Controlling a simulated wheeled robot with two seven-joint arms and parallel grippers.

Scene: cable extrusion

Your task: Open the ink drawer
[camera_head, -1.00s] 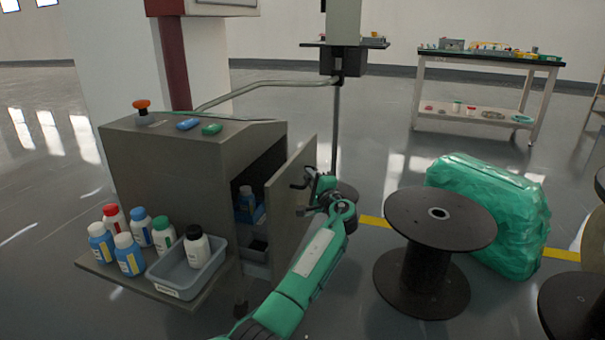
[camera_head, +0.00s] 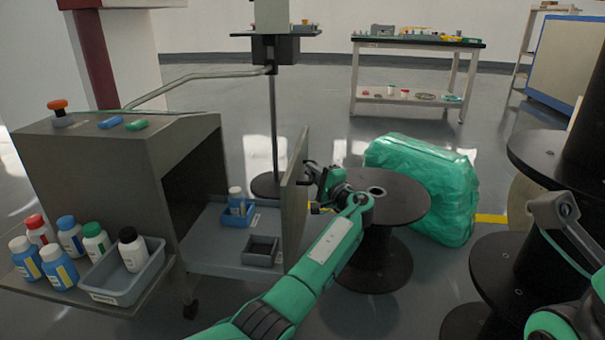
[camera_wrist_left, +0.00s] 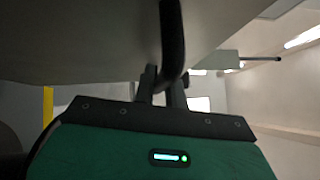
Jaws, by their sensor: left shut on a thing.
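The ink drawer (camera_head: 222,246) is pulled out of the right side of the grey cabinet (camera_head: 85,165), with its tall front panel (camera_head: 294,195) standing clear of the opening. Inside it sit a blue bin (camera_head: 237,216) with a white bottle and a small empty grey bin (camera_head: 261,250). My left gripper (camera_head: 312,173) is at the outer face of the panel, shut on the dark handle. In the left wrist view the curved handle (camera_wrist_left: 173,40) runs between the fingers (camera_wrist_left: 162,88). Of my right arm only links show at the lower right; its gripper is out of view.
Several bottles and a grey tray (camera_head: 118,285) stand on the cabinet's front shelf. A black spool (camera_head: 383,265) stands close behind my left wrist, with a green wrapped bundle (camera_head: 425,185) beyond. More black spools (camera_head: 490,270) are at the right.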

